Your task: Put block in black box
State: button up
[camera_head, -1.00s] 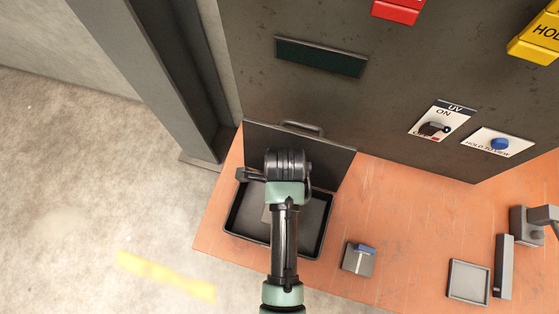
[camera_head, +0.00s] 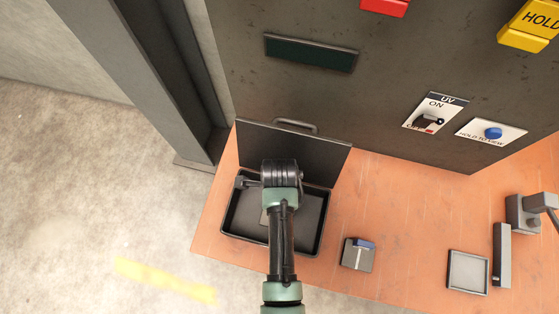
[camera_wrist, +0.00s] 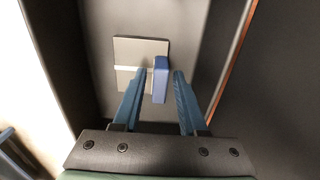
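The black box (camera_head: 321,224) is a shallow open tray on the orange bench top. A grey square block with a blue tab lies inside it; its grey plate (camera_wrist: 128,52) and blue tab (camera_wrist: 161,78) show in the wrist view. In the head view my arm hides most of it. My gripper (camera_wrist: 159,76) is over the box, its fingers apart on either side of the blue tab, with a gap visible on the right. Whether the left finger touches the tab is unclear. A similar grey block with a blue tab (camera_head: 358,256) lies on the bench right of the box.
A dark upright flap (camera_head: 325,152) with a handle stands behind the box, before a dark cabinet (camera_head: 300,95) with switches. A shallow grey tray (camera_head: 467,271) and a grey fixture (camera_head: 502,255) are at right. The bench between is mostly clear.

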jog(key=shift+o, duration=0.2)
jog(key=shift+r, duration=0.15)
notch_tip(320, 180, up, 12)
jog(key=shift+p, duration=0.45)
dwell(0.5)
